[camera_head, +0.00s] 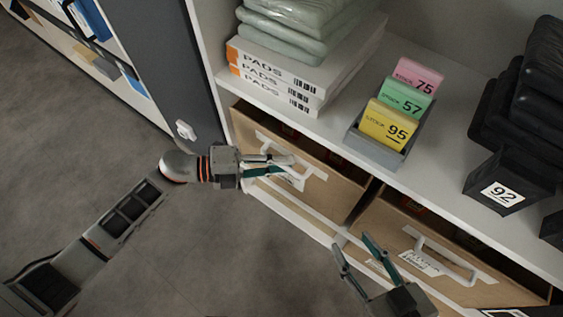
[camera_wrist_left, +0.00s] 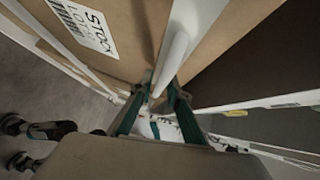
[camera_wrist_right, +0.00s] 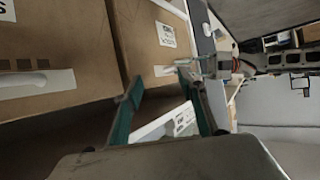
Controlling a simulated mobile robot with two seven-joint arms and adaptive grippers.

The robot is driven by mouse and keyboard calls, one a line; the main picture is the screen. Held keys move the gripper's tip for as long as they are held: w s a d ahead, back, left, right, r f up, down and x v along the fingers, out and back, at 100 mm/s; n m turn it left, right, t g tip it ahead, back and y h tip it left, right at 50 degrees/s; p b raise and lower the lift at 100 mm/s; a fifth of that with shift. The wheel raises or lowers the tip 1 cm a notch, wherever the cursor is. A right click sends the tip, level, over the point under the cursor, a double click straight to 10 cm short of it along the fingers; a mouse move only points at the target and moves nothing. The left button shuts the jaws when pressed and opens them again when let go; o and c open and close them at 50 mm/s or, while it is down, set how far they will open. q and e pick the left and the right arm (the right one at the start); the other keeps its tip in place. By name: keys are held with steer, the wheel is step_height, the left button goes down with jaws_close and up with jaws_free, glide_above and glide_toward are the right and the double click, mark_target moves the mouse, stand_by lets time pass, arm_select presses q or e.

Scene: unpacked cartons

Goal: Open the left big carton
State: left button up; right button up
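The left big carton (camera_head: 335,192) is a brown box under the shelf board, with a white handle (camera_wrist_left: 178,48) and a STOCK label on its front. A dark gap shows above its front. My left gripper (camera_head: 278,164) is at this handle; in the left wrist view its two teal fingers lie close on either side of the handle bar and appear shut on it. The fingers partly hide the handle in the head view. My right gripper (camera_head: 355,244) is open and empty, in front of the right carton (camera_head: 385,222), which has its own white handle (camera_head: 447,260).
On the shelf above (camera_head: 330,128) stand boxes of pads (camera_head: 285,72), a grey tray of coloured stock cards (camera_head: 375,150) and a black bin marked 92 (camera_head: 510,185). A dark grey panel (camera_head: 165,60) stands left of the carton. The floor (camera_head: 200,250) in front is clear.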

arm_select(q)
jaws_close()
arm_select(e)
steer(key=shift+r, duration=0.1)
arm_select(q)
steer(key=s+a+p, duration=0.1)
steer(key=s+a, duration=0.6)
steer(key=s, duration=0.3)
steer(key=s+a+p, duration=0.2)
steer(key=s+a, duration=0.5)
steer(key=s, duration=0.3)
steer(key=shift+a+p, duration=0.3)
steer(key=shift+a, duration=0.05)
arm_select(e)
steer(key=shift+s+d+f+n+g+h, duration=0.25)
steer(key=shift+s+d+f, duration=0.1)
steer(key=shift+d+f, duration=0.3)
steer(key=shift+s+d+f+n+g+h, duration=0.15)
steer(key=shift+s+d+f+n, duration=0.2)
steer(key=shift+d, duration=0.5)
steer(key=shift+w, duration=0.1)
arm_select(q)
jaws_free()
arm_select(e)
steer(key=shift+a, duration=0.15)
